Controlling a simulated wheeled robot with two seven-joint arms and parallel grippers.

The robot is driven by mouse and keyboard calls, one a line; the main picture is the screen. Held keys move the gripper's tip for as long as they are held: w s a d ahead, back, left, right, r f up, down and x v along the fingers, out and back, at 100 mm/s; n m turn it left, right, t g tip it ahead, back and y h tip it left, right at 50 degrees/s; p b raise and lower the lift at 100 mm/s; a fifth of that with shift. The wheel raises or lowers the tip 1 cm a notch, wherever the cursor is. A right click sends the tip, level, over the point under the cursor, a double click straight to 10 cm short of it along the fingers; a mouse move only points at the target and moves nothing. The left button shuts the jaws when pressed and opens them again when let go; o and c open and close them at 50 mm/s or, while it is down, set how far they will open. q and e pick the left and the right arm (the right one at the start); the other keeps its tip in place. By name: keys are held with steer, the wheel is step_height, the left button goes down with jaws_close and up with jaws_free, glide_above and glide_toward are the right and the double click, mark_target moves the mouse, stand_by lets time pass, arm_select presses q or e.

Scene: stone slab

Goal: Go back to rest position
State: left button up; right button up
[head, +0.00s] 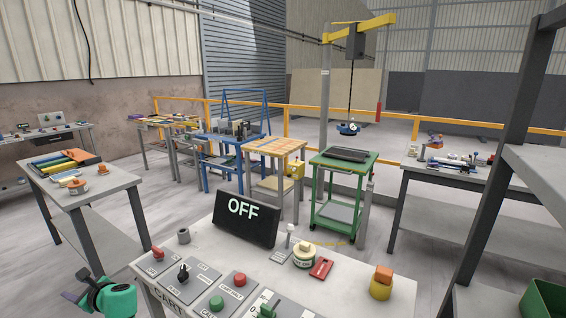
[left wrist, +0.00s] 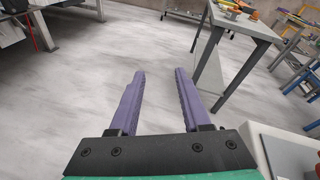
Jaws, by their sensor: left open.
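My left gripper (head: 84,298) is at the lower left of the head view, beside the left edge of the control table (head: 340,270). In the left wrist view its two purple fingers (left wrist: 160,98) are spread apart with only floor between and beyond them. It is open and empty. My right gripper does not show in either view.
A grey table (head: 110,187) stands at left, a dark shelf rack (head: 540,170) at right. Open floor lies between the tables.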

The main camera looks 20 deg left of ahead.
arm_select(q)
steer(key=s+a+f+n+t+h, duration=0.1)
steer(key=s+a+f+n+h, duration=0.3)
steer(key=s+f, duration=0.6)
steer(key=s+a+f+n+h, duration=0.2)
steer(key=s+a+f+n, duration=0.35)
steer(key=s, duration=0.65)
steer(key=s+d+f+n+h, duration=0.1)
steer(key=s+d+f+h, duration=0.2)
steer(key=d+f, duration=0.85)
steer(key=s+d+f+n+h, duration=0.1)
steer(key=s+d+f+h, duration=0.1)
steer(key=d+f, duration=0.9)
steer(key=s+d+f+n+h, duration=0.1)
steer(key=d+f+h, duration=0.1)
steer(key=d, duration=1.3)
steer(key=s+d+f+n+g+h, duration=0.1)
steer(key=d+f, duration=0.4)
steer(key=d, duration=0.9)
steer(key=shift+s+d+h, duration=0.35)
steer(key=shift+h, duration=0.35)
